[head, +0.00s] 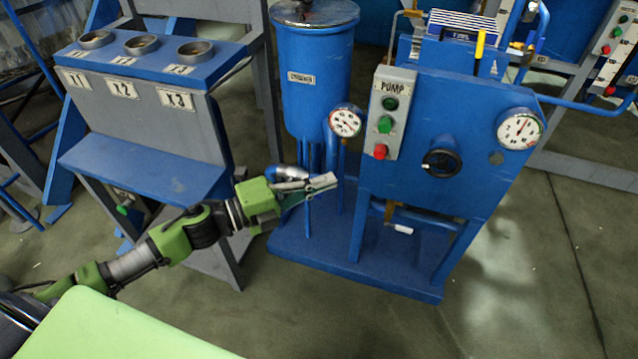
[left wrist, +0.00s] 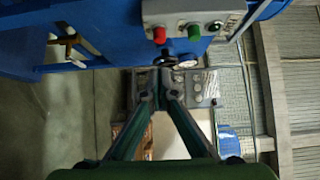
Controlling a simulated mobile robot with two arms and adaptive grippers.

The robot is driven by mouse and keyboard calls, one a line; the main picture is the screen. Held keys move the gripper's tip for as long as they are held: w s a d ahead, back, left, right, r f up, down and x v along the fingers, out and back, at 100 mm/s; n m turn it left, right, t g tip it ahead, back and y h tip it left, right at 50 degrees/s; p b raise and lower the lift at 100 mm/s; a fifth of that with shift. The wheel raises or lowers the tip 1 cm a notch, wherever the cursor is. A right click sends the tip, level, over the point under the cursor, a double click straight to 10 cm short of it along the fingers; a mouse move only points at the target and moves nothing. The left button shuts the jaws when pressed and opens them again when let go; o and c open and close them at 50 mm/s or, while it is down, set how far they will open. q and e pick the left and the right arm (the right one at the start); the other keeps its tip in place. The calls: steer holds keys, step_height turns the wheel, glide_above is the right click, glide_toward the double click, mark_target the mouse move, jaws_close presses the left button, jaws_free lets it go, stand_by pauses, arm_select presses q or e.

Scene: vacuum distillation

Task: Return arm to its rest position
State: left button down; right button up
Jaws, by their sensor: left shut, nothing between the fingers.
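My left arm reaches in from the left in the head view. Its gripper (head: 322,184) is in front of the blue pump stand, left of its front panel and below the small left gauge. The gripper is shut with nothing between its fingers. In the left wrist view the two fingers (left wrist: 160,75) meet at their tips, and the red and green buttons of the pump box show beyond them, apart from the fingers. My right gripper is in neither view.
The pump box (head: 389,112) with its buttons, a black handwheel (head: 441,163) and a right gauge (head: 519,129) sit on the blue panel. A blue tank (head: 316,70) stands behind. A grey-blue stand (head: 150,115) with three ring holders is at left. Open floor (head: 520,260) lies at right.

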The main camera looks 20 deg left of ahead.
arm_select(q)
steer(key=shift+s+a, duration=0.25)
steer(key=shift+s, duration=0.15)
